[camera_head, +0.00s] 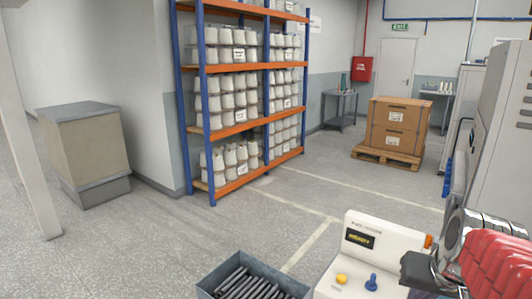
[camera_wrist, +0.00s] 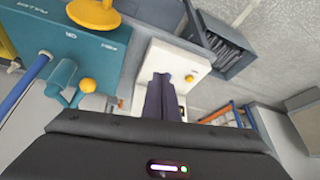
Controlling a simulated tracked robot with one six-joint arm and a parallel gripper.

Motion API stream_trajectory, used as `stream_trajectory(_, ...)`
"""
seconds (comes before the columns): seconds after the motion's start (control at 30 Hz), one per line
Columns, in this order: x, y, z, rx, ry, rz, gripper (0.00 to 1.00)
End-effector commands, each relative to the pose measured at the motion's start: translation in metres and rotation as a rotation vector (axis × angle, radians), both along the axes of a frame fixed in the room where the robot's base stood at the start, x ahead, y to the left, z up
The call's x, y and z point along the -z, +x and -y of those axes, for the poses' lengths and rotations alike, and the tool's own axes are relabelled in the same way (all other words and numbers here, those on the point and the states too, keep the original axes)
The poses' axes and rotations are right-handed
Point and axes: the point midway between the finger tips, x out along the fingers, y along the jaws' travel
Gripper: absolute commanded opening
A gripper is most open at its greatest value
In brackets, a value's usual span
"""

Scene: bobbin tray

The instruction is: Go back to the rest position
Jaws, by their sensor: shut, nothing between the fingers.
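My gripper (camera_wrist: 163,82) shows in the wrist view as two dark fingers side by side, shut with nothing between them. The fingers lie in front of a white machine panel (camera_wrist: 185,55), which hides part of it; I cannot tell if they touch it. In the head view my red and dark arm is at the lower right, and the fingertips are not clear there. The same white panel (camera_head: 378,238) has a display, a yellow button (camera_head: 341,279) and a blue knob (camera_head: 371,282).
A grey tray (camera_head: 283,272) of dark rods stands left of the panel. A teal machine part (camera_wrist: 85,55) with yellow knobs is close on the wrist view's left. Behind are a bobbin rack (camera_head: 238,128), boxes on a pallet (camera_head: 387,157) and a cabinet (camera_head: 85,150). The floor between is clear.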

Motion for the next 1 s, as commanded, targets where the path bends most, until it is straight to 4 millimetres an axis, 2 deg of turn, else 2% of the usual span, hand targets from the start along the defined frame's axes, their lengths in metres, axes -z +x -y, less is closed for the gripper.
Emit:
stream_trajectory(0.03, 0.0, -0.003, -0.017, -0.035, -0.004, 0.002, 0.0)
stream_trajectory(0.2, 0.003, -0.017, -0.063, -0.129, -0.018, 0.002, 0.0)
stream_trajectory(0.5, 0.014, -0.051, -0.129, -0.297, -0.044, 0.01, 0.0)
stream_trajectory(0.7, 0.022, -0.07, -0.157, -0.385, -0.055, 0.016, 0.0)
stream_trajectory(1.0, 0.024, -0.074, -0.162, -0.4, -0.058, 0.016, 0.0)
